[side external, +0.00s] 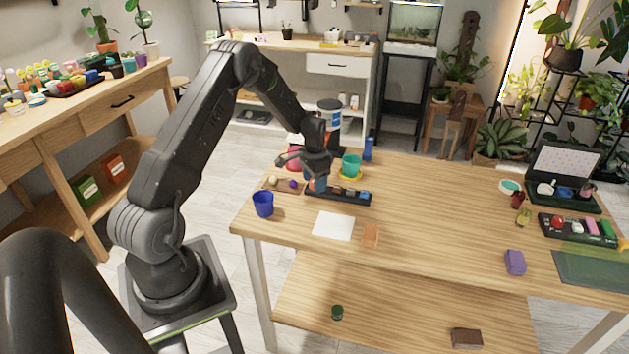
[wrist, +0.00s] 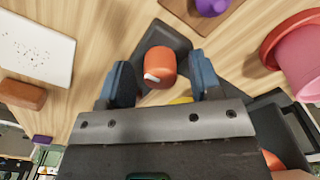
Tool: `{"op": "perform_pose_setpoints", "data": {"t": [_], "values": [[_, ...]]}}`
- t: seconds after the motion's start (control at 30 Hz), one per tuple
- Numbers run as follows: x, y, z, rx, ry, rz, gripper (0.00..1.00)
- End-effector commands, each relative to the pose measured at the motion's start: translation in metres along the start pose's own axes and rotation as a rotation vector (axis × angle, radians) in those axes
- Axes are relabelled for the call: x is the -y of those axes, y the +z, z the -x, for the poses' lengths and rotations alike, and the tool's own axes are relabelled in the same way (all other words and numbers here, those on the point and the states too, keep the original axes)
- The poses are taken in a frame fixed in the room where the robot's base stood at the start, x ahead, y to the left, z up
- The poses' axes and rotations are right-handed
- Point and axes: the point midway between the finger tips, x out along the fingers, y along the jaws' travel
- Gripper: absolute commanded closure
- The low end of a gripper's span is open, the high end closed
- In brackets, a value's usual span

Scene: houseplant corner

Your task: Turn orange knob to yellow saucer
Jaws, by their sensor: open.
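The orange knob (wrist: 160,66) sits on a dark base (wrist: 178,45) in the wrist view, with a white mark on its lower left side. My gripper (wrist: 162,80) is open, with one blue-grey finger on each side of the knob and visible gaps between. In the side view my gripper (side external: 317,184) is low over the table's left part and hides the knob. The yellow saucer (side external: 351,177) lies under a green pot, just right of my gripper. A yellow sliver (wrist: 181,100) shows below the knob in the wrist view; I cannot tell if it is the saucer.
A pink pot (wrist: 304,62) on a red saucer (wrist: 272,38) stands close by. A dark tray (side external: 350,199) with small items, a blue cup (side external: 263,204), a white sheet (side external: 333,226) and an orange-brown block (side external: 371,235) are near. The table's middle is clear.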

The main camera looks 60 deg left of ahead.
Motion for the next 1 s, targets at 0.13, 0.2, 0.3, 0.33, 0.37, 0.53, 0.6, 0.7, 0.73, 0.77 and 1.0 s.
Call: {"op": "perform_pose_setpoints", "data": {"t": [0.13, 0.2, 0.3, 0.33, 0.37, 0.53, 0.6, 0.7, 0.73, 0.77, 1.0], "values": [[0.0001, -0.0002, -0.0019, -0.001, 0.0, 0.0, 0.41], [0.0001, -0.0002, -0.0017, -0.001, 0.0, 0.0, 0.41], [0.0001, -0.0002, -0.0016, -0.001, 0.0, 0.0, 0.43], [0.0001, -0.0002, -0.0016, 0.0, 0.0, 0.0, 0.46], [0.0001, -0.0002, -0.0016, 0.0, 0.0, 0.0, 0.49], [0.0001, -0.0001, -0.0014, 0.0, 0.0, 0.0, 0.65], [0.0001, -0.0001, -0.0014, 0.0, 0.0, 0.0, 0.72], [0.0001, -0.0001, -0.0014, 0.0, 0.0, 0.0, 0.82], [0.0, -0.0001, -0.0014, 0.0, 0.0, 0.0, 0.85], [0.0, -0.0001, -0.0014, 0.0, 0.0, 0.0, 0.87], [0.0, -0.0001, -0.0013, 0.0, 0.0, 0.013, 0.91]]}}
